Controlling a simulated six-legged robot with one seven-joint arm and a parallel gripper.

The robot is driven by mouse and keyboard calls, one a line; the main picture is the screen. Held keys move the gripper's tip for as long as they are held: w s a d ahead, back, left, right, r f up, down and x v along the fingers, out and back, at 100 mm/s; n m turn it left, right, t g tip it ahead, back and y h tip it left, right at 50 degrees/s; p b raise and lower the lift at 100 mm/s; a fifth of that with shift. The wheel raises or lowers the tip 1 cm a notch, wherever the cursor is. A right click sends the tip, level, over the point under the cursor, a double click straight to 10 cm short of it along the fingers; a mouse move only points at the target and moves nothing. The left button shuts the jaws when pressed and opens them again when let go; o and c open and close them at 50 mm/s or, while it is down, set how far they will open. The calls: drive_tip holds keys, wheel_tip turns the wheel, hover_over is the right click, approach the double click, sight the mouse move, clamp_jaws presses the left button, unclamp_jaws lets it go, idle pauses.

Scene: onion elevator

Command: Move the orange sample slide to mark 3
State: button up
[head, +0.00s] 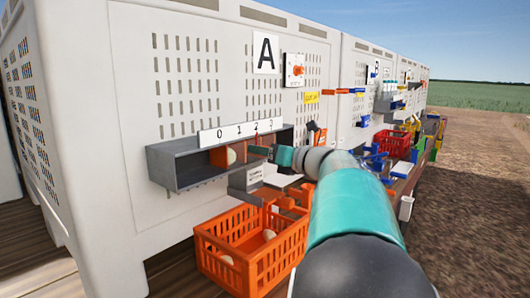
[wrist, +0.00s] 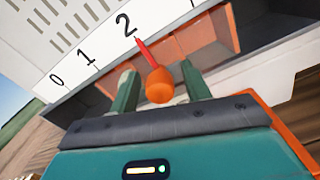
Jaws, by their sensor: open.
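The orange sample slide shows in the wrist view as a round orange knob (wrist: 160,86) with a red pointer (wrist: 146,53). Orange panels (wrist: 185,50) show behind it. The pointer's tip is at about mark 2 (wrist: 125,24) on the white scale. In the head view the slide (head: 257,153) is in the grey box, partly hidden by my arm, and mark 3 (head: 270,125) is to the right of mark 2. My gripper (wrist: 161,90) is open, with one finger on each side of the knob. I cannot tell whether either finger touches it.
The grey box (head: 176,172) is fixed to the white wall under the scale. An orange crate (head: 222,268) with pale round things stands below. A pale round thing (head: 231,155) is in the box. A grey labelled tray (head: 247,184) lies below my gripper. More tools line the wall at right.

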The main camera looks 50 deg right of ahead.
clamp_jaws()
drive_tip(key=d, duration=0.6)
drive_tip(key=shift+w+d, duration=0.15)
drive_tip(key=shift+w, duration=0.15)
drive_tip(key=shift+d, duration=0.15)
drive_tip(key=shift+s, duration=0.1)
drive_tip(key=shift+c, duration=1.3)
unclamp_jaws()
drive_tip(key=shift+d, duration=0.15)
drive_tip(key=shift+o, duration=1.3)
drive_tip(key=shift+d, duration=0.15)
approach(269, 145)
drive_tip(key=s+d, duration=0.1)
drive_tip(key=s, duration=0.6)
drive_tip(key=shift+s+r, duration=0.15)
drive_tip(key=shift+r, duration=0.05)
